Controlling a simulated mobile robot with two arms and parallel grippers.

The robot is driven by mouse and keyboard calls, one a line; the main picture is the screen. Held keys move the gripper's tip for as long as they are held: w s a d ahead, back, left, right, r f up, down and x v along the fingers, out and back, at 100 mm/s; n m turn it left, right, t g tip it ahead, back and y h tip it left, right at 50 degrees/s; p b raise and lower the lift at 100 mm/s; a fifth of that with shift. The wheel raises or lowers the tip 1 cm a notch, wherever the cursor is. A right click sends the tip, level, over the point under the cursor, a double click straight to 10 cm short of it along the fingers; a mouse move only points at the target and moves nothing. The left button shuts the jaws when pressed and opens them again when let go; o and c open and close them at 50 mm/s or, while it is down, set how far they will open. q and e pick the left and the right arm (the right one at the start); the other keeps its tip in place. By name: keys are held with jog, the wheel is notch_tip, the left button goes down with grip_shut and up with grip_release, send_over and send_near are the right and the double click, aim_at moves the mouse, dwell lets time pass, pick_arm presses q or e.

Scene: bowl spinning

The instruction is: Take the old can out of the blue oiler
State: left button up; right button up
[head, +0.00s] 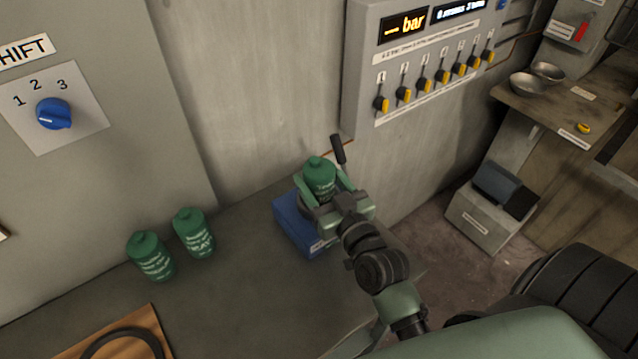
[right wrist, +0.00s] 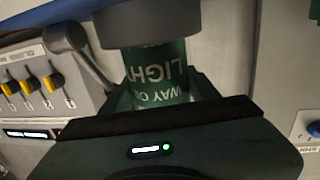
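The blue oiler (head: 290,226) stands on the grey counter against the wall, with a black lever (head: 338,150) rising behind it. A green can (head: 319,172) with white lettering sits upright in its round grey holder; the can also shows in the right wrist view (right wrist: 155,75), below the grey holder in that turned picture. My right gripper (head: 322,188) has one finger on each side of the can, low on its body. Whether the fingers press on it or stand slightly apart cannot be told. My left gripper is not in view.
Two more green cans, one (head: 151,256) and another (head: 193,233), stand on the counter (head: 240,300) to the left. A wooden board (head: 125,335) with a black ring lies at the front left.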

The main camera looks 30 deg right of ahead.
jog(key=shift+r, duration=0.1)
grip_shut()
jog(key=shift+w, duration=0.1)
